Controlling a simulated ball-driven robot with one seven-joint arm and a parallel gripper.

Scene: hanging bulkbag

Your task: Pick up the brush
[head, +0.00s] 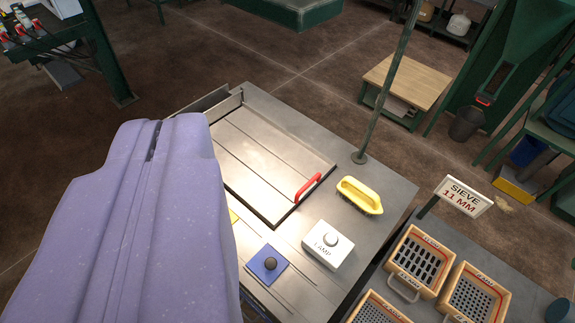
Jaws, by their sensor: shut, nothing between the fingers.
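The brush (360,194) has a yellow loop handle and dark bristles underneath. It rests on a grey metal table (395,190), near its right edge. My gripper (156,138) is the large lavender shape filling the left of the picture. Its fingers are shut together with only a narrow slit between them and hold nothing. It is well to the left of the brush, apart from it. It hides the left part of the table. The brush is in plain view.
Left of the brush is a metal hatch with a red handle (307,187). Behind the brush stands a thin green post (385,87). In front are a white LAMP box (328,246) and a blue button plate (267,264). Sieve boxes (419,262) and a SIEVE sign (463,196) are at right.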

